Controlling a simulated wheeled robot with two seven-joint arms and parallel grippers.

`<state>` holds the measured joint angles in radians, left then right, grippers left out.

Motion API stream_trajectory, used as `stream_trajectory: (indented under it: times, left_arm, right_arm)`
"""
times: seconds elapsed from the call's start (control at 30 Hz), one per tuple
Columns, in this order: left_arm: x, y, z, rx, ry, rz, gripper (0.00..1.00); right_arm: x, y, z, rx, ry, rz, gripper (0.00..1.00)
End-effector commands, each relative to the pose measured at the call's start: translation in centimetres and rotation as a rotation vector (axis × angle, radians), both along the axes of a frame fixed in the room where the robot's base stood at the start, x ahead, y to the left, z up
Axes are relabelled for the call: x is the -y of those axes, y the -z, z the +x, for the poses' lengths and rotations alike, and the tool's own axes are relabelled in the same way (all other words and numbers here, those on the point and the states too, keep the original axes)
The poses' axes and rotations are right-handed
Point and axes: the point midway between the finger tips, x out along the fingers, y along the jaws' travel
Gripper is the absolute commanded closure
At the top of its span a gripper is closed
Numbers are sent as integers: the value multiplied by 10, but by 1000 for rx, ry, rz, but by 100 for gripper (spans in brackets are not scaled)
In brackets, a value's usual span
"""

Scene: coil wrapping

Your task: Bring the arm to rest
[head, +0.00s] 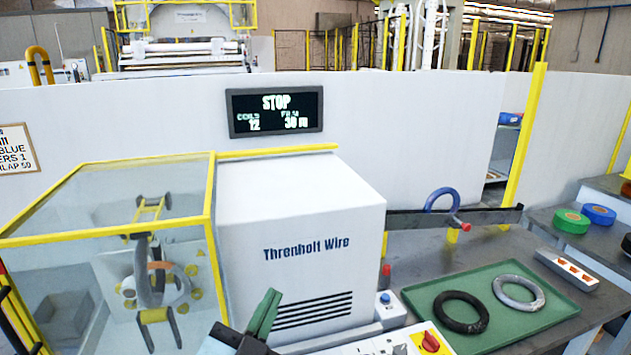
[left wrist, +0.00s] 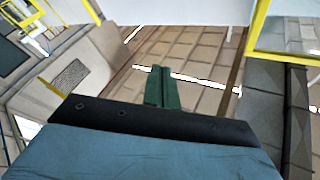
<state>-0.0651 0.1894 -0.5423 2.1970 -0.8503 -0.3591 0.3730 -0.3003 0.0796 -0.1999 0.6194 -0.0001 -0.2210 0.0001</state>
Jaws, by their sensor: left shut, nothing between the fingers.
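My left gripper (head: 268,305) is at the bottom middle of the head view, in front of the white Threnholt Wire machine (head: 300,215). Its green fingers are shut together with nothing between them. Most of my left arm is out of the head view. My right gripper is not in view.
A yellow-framed clear guard (head: 105,180) encloses a wrapping ring at left. A display (head: 275,109) reads STOP. At right, a green tray (head: 540,322) holds a black coil (head: 461,312) and a grey coil (head: 519,291). A red switch (head: 430,340) sits in front.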

Motion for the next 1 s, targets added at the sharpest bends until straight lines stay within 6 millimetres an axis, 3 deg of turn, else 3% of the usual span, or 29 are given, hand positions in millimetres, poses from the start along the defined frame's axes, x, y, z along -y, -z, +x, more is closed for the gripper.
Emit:
stream_trajectory:
  times: [0.1,0.17,0.33,0.5,0.73,0.77,1.0]
  left_arm:
    - [-57,56,-5,-296,-189,-78,100]
    - [-81,87,-16,-453,-266,-103,100]
    - [-127,164,-73,-881,-403,-134,100]
    - [-145,207,-134,-1199,-438,-129,100]
    - [-152,234,-213,-1539,-415,-105,100]
    - [-152,238,-220,-1570,-410,-100,100]
    - [-149,309,-203,-1583,-414,-90,100]
  right_arm:
    - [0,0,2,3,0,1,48]
    - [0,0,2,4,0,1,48]
    - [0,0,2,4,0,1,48]
    - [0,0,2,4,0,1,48]
    - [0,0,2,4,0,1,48]
    - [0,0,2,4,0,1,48]
    - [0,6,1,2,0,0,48]
